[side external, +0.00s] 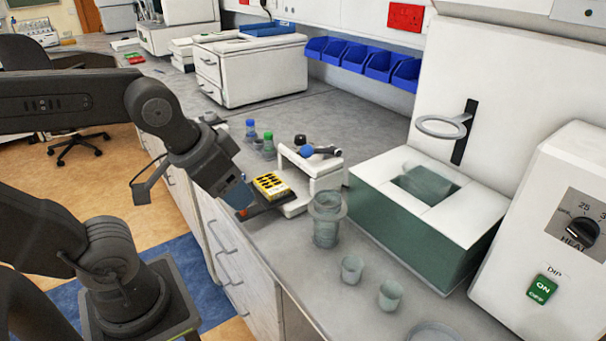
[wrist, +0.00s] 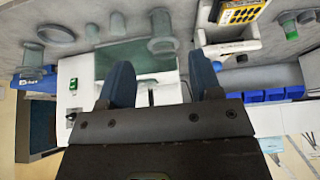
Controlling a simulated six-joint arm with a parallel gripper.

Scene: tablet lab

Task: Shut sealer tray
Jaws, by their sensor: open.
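The sealer (side external: 312,178) is a small white press with a black-and-blue lever, standing near the bench's front edge. Its dark tray (side external: 262,208) sticks out toward the bench edge and carries a yellow blister card (side external: 271,185) with dark pockets. My gripper (side external: 238,196) has blue fingers, is open and appears empty, and is close to the tray's outer end in the side view; whether it touches is unclear. In the wrist view, the open fingers (wrist: 163,82) show below the sealer (wrist: 230,47), and the yellow card (wrist: 241,11) is cut by the top edge.
Blue- and green-capped bottles (side external: 251,128) stand behind the sealer. A glass vessel (side external: 327,220) and two small beakers (side external: 352,269) stand to its right, near a green-and-white bath (side external: 425,205) and the heater box (side external: 572,215). Blue bins (side external: 370,62) hang on the back wall.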

